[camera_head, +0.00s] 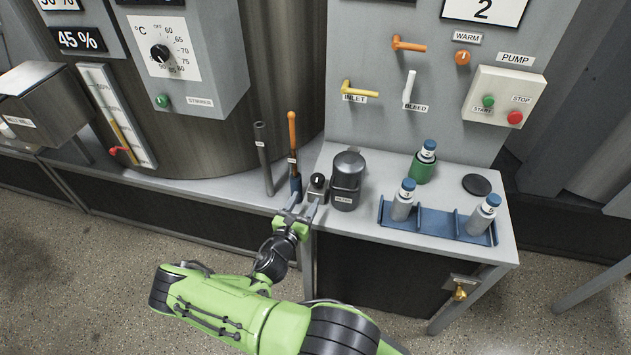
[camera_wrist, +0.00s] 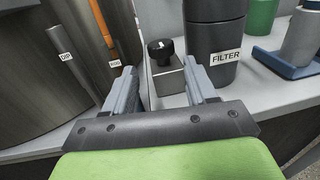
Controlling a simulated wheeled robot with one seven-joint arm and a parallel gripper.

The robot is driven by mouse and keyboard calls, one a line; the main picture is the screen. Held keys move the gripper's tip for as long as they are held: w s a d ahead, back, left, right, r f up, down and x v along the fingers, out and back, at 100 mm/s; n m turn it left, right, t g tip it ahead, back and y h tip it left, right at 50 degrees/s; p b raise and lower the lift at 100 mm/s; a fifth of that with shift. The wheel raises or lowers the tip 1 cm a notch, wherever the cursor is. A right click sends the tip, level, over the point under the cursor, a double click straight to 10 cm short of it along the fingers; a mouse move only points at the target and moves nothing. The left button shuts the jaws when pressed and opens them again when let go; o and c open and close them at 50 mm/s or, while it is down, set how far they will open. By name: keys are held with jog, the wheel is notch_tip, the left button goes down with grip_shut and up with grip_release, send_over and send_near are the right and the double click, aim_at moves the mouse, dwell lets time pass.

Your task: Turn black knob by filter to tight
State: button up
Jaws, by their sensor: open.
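The black knob (camera_wrist: 160,49) sits on top of a small grey block (camera_wrist: 167,78), with a white mark on the knob. It also shows in the head view (camera_head: 318,180), just left of the dark filter housing (camera_head: 347,180). The wrist view shows the filter housing (camera_wrist: 213,40) with its FILTER label, to the right of the knob. My gripper (camera_wrist: 160,82) is open and empty. Its two fingers point toward the block, with the knob beyond the fingertips and between them in the picture. In the head view my gripper (camera_head: 297,213) is just in front of the knob, at the bench's front edge.
A grey rod (camera_head: 263,158) and an orange-handled tool (camera_head: 292,148) stand left of the knob. A blue rack (camera_head: 436,221) with bottles, a green holder (camera_head: 421,168) and a black disc (camera_head: 477,184) are to the right. A panel with valve handles rises behind.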

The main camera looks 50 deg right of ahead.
aim_at(312, 177)
jog(key=x, duration=0.9)
jog(key=c, duration=0.8)
